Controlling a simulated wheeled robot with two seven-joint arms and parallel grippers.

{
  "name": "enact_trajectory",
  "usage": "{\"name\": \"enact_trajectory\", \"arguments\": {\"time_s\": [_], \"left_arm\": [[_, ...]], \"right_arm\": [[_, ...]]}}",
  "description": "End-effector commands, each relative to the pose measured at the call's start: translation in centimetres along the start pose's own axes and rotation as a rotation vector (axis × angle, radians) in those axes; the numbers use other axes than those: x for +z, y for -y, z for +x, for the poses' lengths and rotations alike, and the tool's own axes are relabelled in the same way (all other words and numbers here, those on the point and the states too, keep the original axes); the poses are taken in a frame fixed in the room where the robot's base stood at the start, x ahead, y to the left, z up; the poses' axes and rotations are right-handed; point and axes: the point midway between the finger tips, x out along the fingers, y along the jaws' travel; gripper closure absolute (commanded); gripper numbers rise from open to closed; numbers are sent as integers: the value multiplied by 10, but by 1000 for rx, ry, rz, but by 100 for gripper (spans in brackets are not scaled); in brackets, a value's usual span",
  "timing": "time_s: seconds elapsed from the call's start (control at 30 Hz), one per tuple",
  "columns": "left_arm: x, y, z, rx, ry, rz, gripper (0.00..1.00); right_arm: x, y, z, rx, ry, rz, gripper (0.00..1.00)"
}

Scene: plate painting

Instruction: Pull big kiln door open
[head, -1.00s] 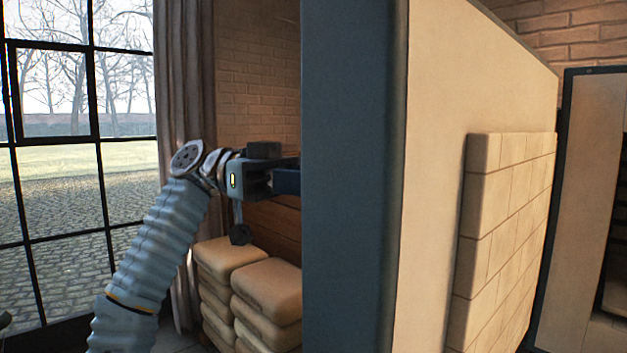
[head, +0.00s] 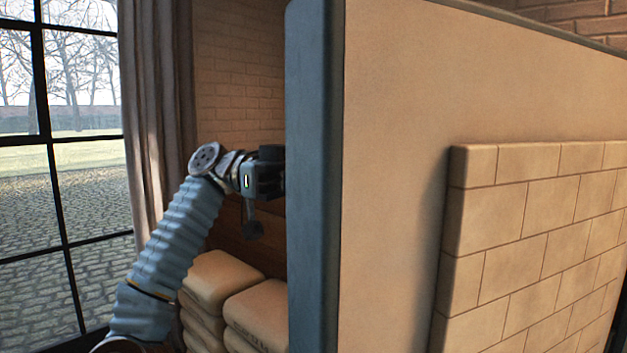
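The big kiln door (head: 400,130) stands open and fills the right half of the head view. Its dark blue-grey edge (head: 312,200) faces me, and its pale inner face with a raised brick lining (head: 530,240) shows to the right. My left gripper (head: 280,172) is at the outer side of the door, left of the edge. Its fingertips are hidden behind the door edge, so I cannot see the handle or whether they are closed on it. My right gripper is not in view.
A curtain (head: 158,120) and a tall window (head: 70,180) stand further left. A brick wall (head: 238,80) is behind. The kiln opening is not visible now.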

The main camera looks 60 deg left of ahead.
Motion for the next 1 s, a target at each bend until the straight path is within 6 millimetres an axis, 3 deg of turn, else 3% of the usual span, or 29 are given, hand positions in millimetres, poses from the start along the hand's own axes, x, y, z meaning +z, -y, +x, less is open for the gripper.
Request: {"name": "enact_trajectory", "arguments": {"time_s": [0.33, 0.37, 0.5, 1.0], "left_arm": [[0, 3, 5, 0, 8, -2, 100], [0, 3, 5, -1, 8, -2, 76], [0, 2, 5, 0, 8, -2, 56], [1, 0, 2, 1, 3, 0, 56]], "right_arm": [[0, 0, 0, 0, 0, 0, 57], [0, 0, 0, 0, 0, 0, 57], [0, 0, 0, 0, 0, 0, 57], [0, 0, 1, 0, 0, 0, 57]]}}
